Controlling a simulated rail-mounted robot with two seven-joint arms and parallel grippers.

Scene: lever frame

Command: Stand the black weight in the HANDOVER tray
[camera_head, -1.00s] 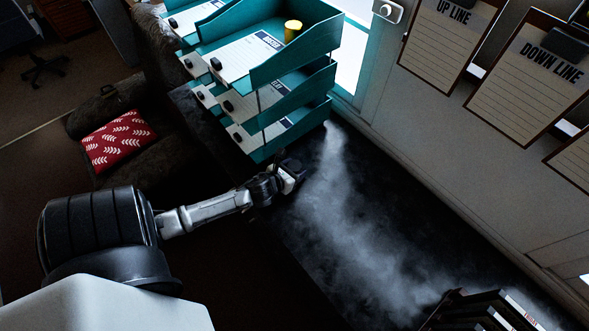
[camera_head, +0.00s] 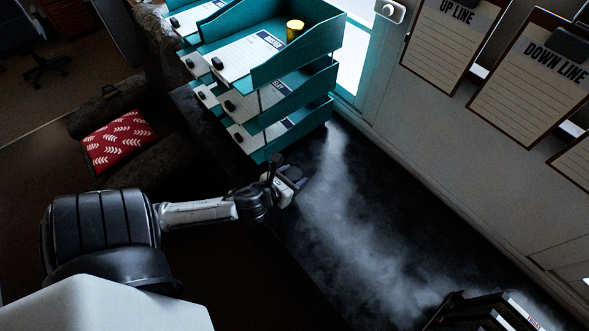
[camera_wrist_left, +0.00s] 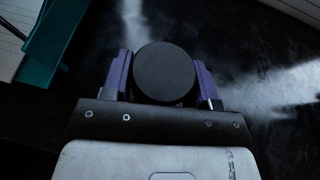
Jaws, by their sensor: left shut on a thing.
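My left gripper (camera_head: 294,180) is near the front corner of the teal tray stack, over the dark bench top. In the left wrist view it is shut (camera_wrist_left: 161,82), with its purple fingers on either side of the round black weight (camera_wrist_left: 165,72). I see the weight's flat round face there; in the head view the weight is too dark to make out surely. The teal letter trays (camera_head: 290,125) stand in tiers, holding white sheets with small black objects. Their label words are too small to read surely, so I cannot tell which is HANDOVER. My right gripper is not in view.
A yellow cylinder (camera_head: 294,30) stands in an upper tray. Pale vapour drifts over the dark bench (camera_head: 340,225). Clipboards (camera_head: 532,75) hang on the right wall, and dark books (camera_head: 490,312) stand at the lower right. A red cushion (camera_head: 120,141) lies on a chair at left.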

